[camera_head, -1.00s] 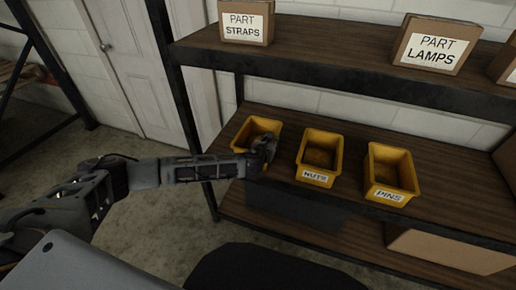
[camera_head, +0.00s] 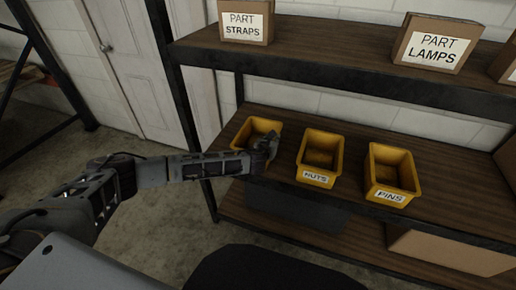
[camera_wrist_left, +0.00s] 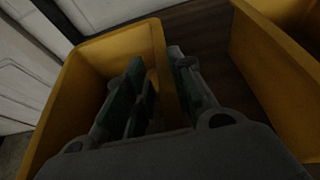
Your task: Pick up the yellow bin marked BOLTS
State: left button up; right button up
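The leftmost yellow bin (camera_head: 243,136) stands on the middle shelf, beside the NUTS bin. My left gripper and arm cover its front, so no BOLTS label can be read. My left gripper (camera_head: 270,146) is at the bin's right front side. In the left wrist view, the gripper (camera_wrist_left: 160,62) straddles the right wall of the bin (camera_wrist_left: 92,62): one finger is inside, the other outside. The bin appears to rest on the shelf. My right gripper is not in view.
The NUTS bin (camera_head: 320,149) and PINS bin (camera_head: 392,174) stand to the right on the shelf (camera_head: 345,190). An upper shelf (camera_head: 340,62) with cardboard boxes overhangs behind them. A dark shelf post (camera_head: 176,80) stands left of the bin.

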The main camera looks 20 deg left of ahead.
pick_arm(q)
grip_shut()
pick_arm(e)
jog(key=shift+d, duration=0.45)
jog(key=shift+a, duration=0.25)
pick_arm(q)
jog(key=shift+r, duration=0.2)
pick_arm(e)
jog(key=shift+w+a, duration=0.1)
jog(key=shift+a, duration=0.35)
pick_arm(q)
jog(key=shift+r, duration=0.1)
jog(key=shift+w+r, duration=0.1)
jog(key=shift+r, duration=0.35)
jog(key=shift+r+p, duration=0.35)
jog(key=shift+r, duration=0.3)
notch_tip(320, 180, up, 8)
jog(key=p, duration=0.1)
jog(key=shift+f+p, duration=0.25)
jog(key=shift+p, duration=0.1)
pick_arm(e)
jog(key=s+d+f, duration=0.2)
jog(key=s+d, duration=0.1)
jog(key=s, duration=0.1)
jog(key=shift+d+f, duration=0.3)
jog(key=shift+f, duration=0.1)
